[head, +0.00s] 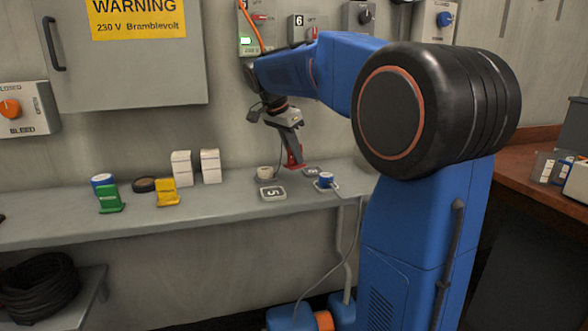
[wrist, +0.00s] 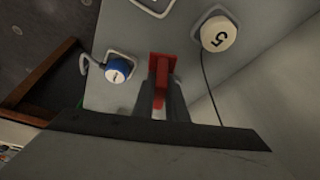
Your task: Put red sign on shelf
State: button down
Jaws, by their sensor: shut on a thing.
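The red sign (head: 294,157) is held in my gripper (head: 291,150), whose jaws are shut on it. In the wrist view the red sign (wrist: 161,72) shows between the two dark fingers of my gripper (wrist: 162,100). The grey shelf (head: 60,229) runs along the wall below the gripper. The sign is low, close over the right part of the shelf; I cannot tell whether it touches the surface. A green sign (head: 110,199) and a yellow sign (head: 167,193) stand on the shelf to the left.
White boxes (head: 182,168) and tape rolls stand farther left. A grey cabinet (head: 130,60) hangs above. The shelf's middle has free room.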

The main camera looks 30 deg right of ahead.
aim_at(294, 167)
jog(key=shift+f, duration=2.3)
jog(key=shift+w+f, duration=0.2)
jog(key=shift+f, duration=0.05)
jog(key=shift+f, duration=0.1)
jog(key=c, duration=1.8)
grip_release()
jog(key=shift+o, duration=0.2)
